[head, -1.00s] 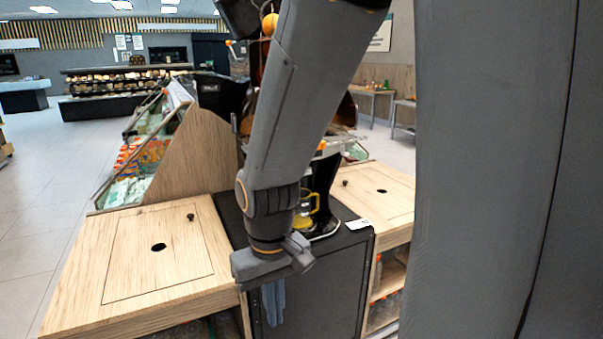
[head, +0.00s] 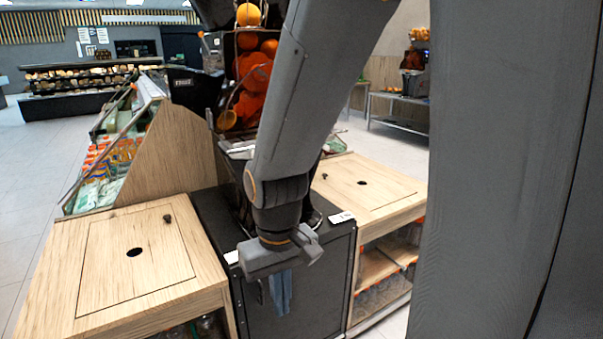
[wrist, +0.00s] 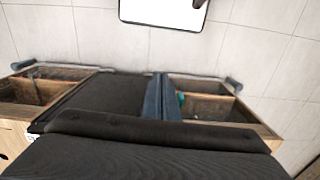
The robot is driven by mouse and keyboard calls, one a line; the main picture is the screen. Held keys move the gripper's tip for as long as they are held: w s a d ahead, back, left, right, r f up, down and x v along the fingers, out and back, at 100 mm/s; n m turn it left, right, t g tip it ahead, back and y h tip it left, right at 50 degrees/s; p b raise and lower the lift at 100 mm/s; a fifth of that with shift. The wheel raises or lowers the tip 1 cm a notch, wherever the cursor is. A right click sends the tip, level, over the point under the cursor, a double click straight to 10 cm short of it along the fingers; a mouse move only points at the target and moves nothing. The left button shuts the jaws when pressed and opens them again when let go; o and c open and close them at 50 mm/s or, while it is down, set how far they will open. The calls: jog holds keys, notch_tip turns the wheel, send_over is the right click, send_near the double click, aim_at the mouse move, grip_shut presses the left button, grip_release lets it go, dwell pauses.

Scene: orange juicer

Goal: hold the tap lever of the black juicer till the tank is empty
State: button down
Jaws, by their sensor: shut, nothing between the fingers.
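The black juicer (head: 213,50) stands on a dark cabinet (head: 310,275), with oranges (head: 252,75) behind its front. My arm crosses in front of it in the head view and hides much of its lower part. The tap lever and the tank's level cannot be made out. My gripper (head: 309,245) is at the arm's low end, in front of the cabinet's top edge. It is shut and empty, apart from the juicer. The wrist view looks down past the dark cabinet to the floor and shows no juicer.
Wooden counters stand at the left (head: 135,255) and right (head: 370,185) of the cabinet. A small white card (head: 341,217) lies on the cabinet top. Open floor lies at the far left.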

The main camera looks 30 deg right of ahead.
jog(key=w+d+f+n+t+h+b, duration=0.1)
jog(key=w+d+n+t, duration=0.7)
jog(key=w+d, duration=0.65)
jog(key=w+d+r+n+t, duration=0.2)
jog(key=d+r+n+t, duration=0.1)
jog(key=r+n+t, duration=0.2)
jog(key=w+d+r+n+t+y+b, duration=0.1)
jog(key=w+d+r+n+t, duration=0.1)
jog(key=r+n+t, duration=0.3)
jog(key=shift+w+d+y, duration=0.25)
jog(key=shift+d+y, duration=0.05)
jog(key=shift+d, duration=0.2)
jog(key=shift+r, duration=0.1)
jog(key=w+p, duration=0.2)
jog(key=w, duration=1.2)
jog(key=shift+a+p, duration=0.25)
jog(key=shift+p, duration=0.1)
